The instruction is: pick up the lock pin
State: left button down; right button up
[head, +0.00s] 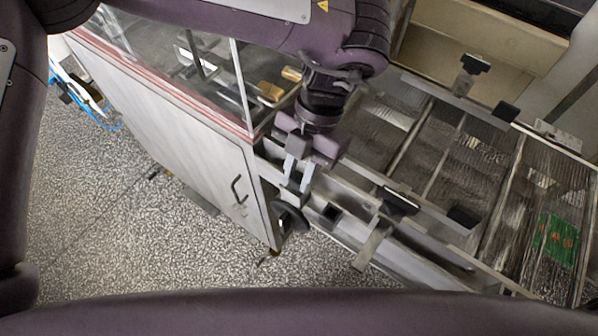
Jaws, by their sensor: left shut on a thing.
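My left gripper (297,186) reaches down at the near side rail of the mesh conveyor, next to the corner of the white cabinet. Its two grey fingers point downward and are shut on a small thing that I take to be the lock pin. The fingers hide most of it, so its shape and whether it is still seated cannot be told. A dark round knob-like part (290,219) shows just below the fingertips. My right gripper is not in view.
The wire mesh belt (478,150) runs to the right, with black-topped clamps (398,201) (475,64) on its rails. A green piece (555,240) lies at the far right. The white cabinet (190,140) with a glass-sided top stands left. Speckled floor is open below.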

pick_arm(q)
notch_tip(320, 180, up, 6)
jog(key=shift+f, duration=0.2)
notch_tip(320, 180, up, 13)
jog(key=p, duration=0.3)
notch_tip(320, 180, up, 6)
jog(key=r+p, duration=0.1)
jog(key=p, duration=0.7)
send_over(300, 174)
jog(key=shift+f, duration=0.25)
jog(key=shift+f, duration=0.1)
dwell(0.4)
